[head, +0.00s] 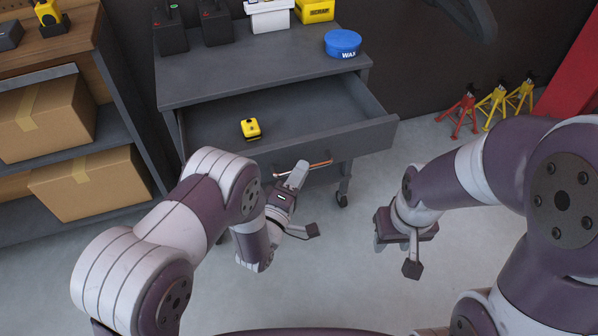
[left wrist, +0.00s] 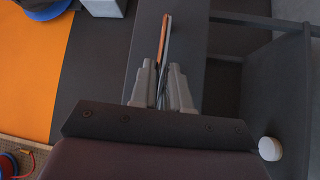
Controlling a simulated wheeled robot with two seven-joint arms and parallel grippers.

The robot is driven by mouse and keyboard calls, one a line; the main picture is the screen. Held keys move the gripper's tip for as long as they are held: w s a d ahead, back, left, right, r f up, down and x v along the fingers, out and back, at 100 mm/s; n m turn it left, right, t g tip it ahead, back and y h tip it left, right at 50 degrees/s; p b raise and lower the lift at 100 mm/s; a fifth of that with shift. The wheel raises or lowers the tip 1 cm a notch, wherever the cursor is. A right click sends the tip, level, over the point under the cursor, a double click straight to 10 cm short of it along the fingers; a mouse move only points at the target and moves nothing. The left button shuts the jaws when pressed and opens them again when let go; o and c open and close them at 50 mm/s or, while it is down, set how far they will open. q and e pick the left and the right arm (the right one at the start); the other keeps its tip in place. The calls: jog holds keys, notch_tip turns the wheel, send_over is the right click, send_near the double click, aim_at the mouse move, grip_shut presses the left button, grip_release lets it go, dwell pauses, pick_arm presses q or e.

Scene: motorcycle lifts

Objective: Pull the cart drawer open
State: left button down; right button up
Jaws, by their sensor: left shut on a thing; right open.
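The grey cart (head: 255,75) stands with its drawer (head: 345,140) pulled well out, so its inside shows. A small yellow and black item (head: 251,128) lies in the drawer. The copper-coloured bar handle (head: 320,164) is on the drawer front. My left gripper (head: 298,174) is at the handle. In the left wrist view its fingers (left wrist: 160,88) are closed on the handle (left wrist: 164,38). My own arm hides part of the drawer front in the head view. My right gripper (head: 396,252) is open and empty, apart from the cart on the right.
On the cart top are a blue wax tin (head: 342,43), a yellow scrap bin (head: 314,10) and dark boxes (head: 170,32). A shelf with cardboard boxes (head: 45,118) stands at the left. Red and yellow stands (head: 490,103) are at the back right.

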pick_arm(q)
jog(key=c, duration=1.2)
grip_release()
jog(key=shift+o, duration=0.2)
jog(key=p+v, duration=0.1)
jog(key=v, duration=1.1)
jog(key=shift+s+a+f, duration=0.15)
jog(key=shift+s+a, duration=0.1)
jog(key=shift+s, duration=0.05)
